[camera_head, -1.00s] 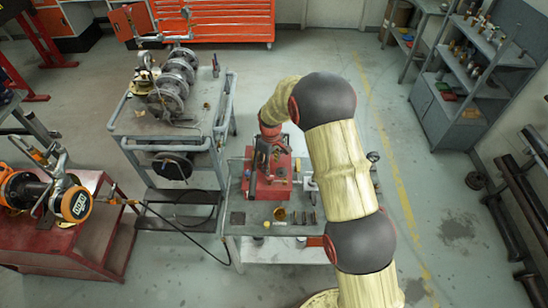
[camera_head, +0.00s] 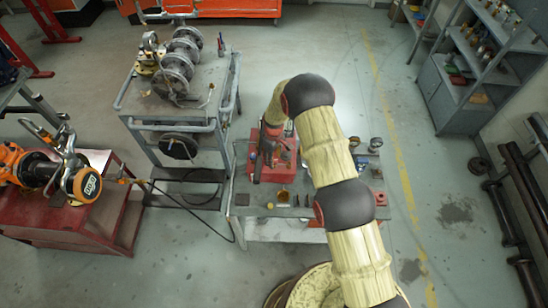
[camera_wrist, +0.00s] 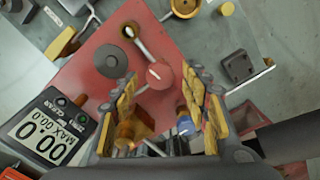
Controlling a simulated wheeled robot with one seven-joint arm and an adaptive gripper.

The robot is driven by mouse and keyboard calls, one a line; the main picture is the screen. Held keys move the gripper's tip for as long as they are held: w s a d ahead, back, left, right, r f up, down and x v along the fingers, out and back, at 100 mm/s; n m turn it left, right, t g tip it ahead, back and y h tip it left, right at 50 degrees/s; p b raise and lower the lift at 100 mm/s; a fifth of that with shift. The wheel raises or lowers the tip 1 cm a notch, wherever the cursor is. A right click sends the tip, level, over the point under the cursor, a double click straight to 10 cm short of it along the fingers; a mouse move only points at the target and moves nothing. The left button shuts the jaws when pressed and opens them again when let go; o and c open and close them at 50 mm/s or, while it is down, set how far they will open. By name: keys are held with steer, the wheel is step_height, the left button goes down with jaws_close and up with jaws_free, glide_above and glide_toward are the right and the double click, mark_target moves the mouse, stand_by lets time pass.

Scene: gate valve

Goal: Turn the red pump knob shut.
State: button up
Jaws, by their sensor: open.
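The pump is a red box (camera_head: 283,172) on a grey work table in the head view. My gripper (camera_head: 266,150) is directly above it, pointing down, and hides part of its top. In the wrist view the pump's red top (camera_wrist: 85,75) fills the middle. A round red knob (camera_wrist: 160,75) stands on it, with a pale rod beside it. My gripper (camera_wrist: 160,83) is open, its yellow-padded fingers left and right of the knob in the picture. I cannot tell how far above the knob the fingertips are. Nothing is held.
A digital gauge (camera_wrist: 42,131) is at the wrist view's lower left. A dark round cap (camera_wrist: 111,60), a brass fitting (camera_wrist: 125,133) and a blue fitting (camera_wrist: 185,124) are close to the fingers. The grey table (camera_head: 250,211) carries small loose parts along its front.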

steer(key=shift+f, duration=0.3)
steer(key=shift+c, duration=0.3)
steer(key=c, duration=1.1)
